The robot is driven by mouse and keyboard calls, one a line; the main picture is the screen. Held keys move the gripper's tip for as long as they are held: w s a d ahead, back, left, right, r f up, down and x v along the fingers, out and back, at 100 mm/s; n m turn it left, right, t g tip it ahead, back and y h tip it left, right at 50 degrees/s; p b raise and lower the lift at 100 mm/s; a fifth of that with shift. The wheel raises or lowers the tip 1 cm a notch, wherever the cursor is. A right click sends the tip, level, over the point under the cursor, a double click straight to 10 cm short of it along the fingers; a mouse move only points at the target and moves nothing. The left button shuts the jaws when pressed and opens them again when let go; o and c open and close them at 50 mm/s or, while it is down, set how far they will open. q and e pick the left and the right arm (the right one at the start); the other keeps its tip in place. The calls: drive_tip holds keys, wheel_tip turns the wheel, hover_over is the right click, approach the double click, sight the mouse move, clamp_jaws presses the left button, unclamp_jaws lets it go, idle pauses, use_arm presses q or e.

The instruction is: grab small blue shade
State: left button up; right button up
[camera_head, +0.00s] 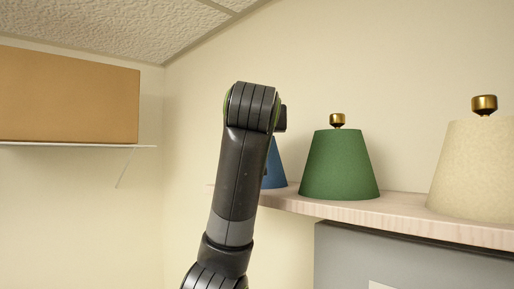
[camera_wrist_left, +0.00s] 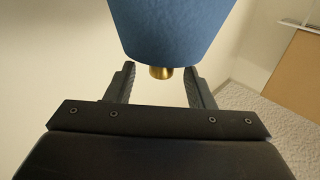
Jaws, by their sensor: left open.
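The small blue shade (camera_head: 274,166) stands at the left end of a wooden shelf in the head view, mostly hidden behind my left arm. In the left wrist view the blue shade (camera_wrist_left: 172,28) fills the top middle, with its brass knob (camera_wrist_left: 160,73) between the fingertips. My left gripper (camera_wrist_left: 160,82) is open, one finger on each side of the knob, not visibly touching it. In the head view the left gripper's fingers are hidden behind the arm. My right gripper is in neither view.
A green shade (camera_head: 339,166) with a brass knob stands right of the blue one on the wooden shelf (camera_head: 400,217). A larger cream shade (camera_head: 478,170) stands farther right. A cardboard box (camera_head: 68,95) sits on a white shelf at the left. A grey panel is below the wooden shelf.

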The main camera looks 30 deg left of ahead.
use_arm(q)
drive_tip(key=shift+p+x, duration=0.65)
drive_tip(key=shift+x, duration=0.4)
drive_tip(key=shift+w+a, duration=0.3)
drive_tip(key=shift+w, duration=0.05)
drive_tip(key=shift+d, duration=0.1)
drive_tip(key=shift+c, duration=0.3)
clamp_jaws()
